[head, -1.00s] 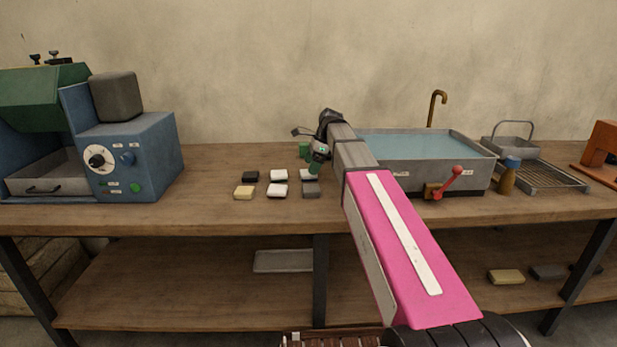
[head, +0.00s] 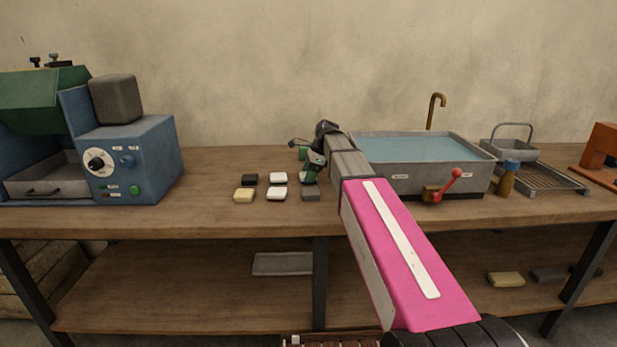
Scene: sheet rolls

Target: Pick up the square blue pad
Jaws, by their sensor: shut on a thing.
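My gripper (head: 311,178) is at the back right of a small group of pads on the bench. It points down and is shut on a pad that its own fingers mostly hide. Only a pale sliver shows there, so I cannot tell the held pad's colour or whether it still touches the bench. No pad in plain view looks blue. The pads that show are a black one (head: 250,180), a white one (head: 278,179), a second white one (head: 276,193), a cream one (head: 244,195) and a grey one (head: 310,194) just in front of my gripper.
A water-filled basin (head: 395,182) with a red lever (head: 450,182) is to the right of my arm. A blue machine (head: 145,165) stands at the left. The wooden bench (head: 212,170) is clear between machine and pads.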

